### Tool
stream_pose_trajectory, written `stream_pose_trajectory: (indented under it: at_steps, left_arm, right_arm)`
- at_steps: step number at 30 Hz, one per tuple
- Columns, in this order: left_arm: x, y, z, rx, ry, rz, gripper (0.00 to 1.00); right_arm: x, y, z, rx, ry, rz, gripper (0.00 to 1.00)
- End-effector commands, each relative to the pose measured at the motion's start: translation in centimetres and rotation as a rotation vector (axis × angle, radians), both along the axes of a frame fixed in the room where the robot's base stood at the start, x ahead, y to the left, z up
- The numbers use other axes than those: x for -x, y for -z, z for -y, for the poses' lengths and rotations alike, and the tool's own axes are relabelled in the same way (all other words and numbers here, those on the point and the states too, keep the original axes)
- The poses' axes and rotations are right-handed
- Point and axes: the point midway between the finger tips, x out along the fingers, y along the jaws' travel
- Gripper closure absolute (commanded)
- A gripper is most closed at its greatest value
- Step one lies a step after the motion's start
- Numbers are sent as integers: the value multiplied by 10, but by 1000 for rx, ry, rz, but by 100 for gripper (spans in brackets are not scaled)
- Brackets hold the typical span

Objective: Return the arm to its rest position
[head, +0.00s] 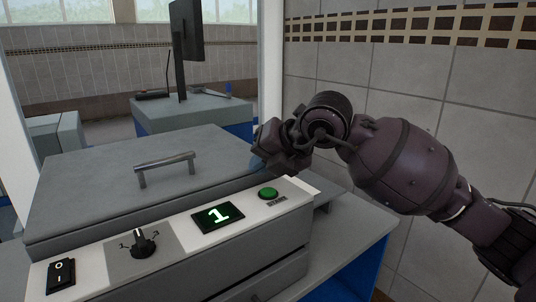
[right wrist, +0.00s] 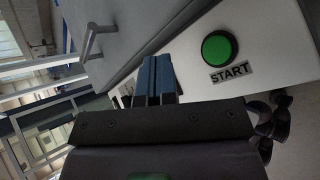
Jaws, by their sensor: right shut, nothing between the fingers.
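My right gripper (head: 273,150) hangs over the right end of the grey machine's lid (head: 110,180), above and behind the green START button (head: 268,193). My right arm reaches in from the right edge of the head view. In the right wrist view the gripper's blue fingers (right wrist: 154,80) are pressed together with nothing between them. The START button (right wrist: 219,48) shows to the right of the fingers, apart from them. My left gripper is in neither view.
The control panel carries a black rocker switch (head: 61,275), a rotary knob (head: 143,243) and a display (head: 217,215) reading 1. The closed lid has a metal handle (head: 165,165). A tiled wall (head: 390,100) stands close behind my right arm. A monitor (head: 184,45) stands farther back.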

Motion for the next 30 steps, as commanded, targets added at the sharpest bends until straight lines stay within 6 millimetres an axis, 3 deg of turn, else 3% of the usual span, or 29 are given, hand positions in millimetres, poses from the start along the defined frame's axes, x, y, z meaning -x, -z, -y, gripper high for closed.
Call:
stream_pose_trajectory:
  at_steps: [3, 7, 11, 14, 19, 23, 26, 30]
  left_arm:
    - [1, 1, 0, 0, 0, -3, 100]
    - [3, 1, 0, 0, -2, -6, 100]
    - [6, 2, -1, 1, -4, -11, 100]
    - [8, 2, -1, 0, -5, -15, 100]
    - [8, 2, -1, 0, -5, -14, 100]
    - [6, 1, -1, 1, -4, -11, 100]
    - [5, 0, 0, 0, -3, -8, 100]
    - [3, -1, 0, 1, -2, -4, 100]
  right_arm:
    - [28, 16, -19, -196, -130, -65, 100]
    - [59, 17, -32, -479, -236, -124, 100]
    - [81, 7, -29, -790, -268, -167, 100]
    - [89, -2, -14, -1029, -234, -188, 100]
    - [86, -7, 29, -1404, -65, -206, 100]
    - [77, 5, 75, -1650, 151, -215, 100]
    - [71, 26, 115, -1806, 371, -223, 100]
    - [70, 73, 171, -1953, 734, -243, 100]
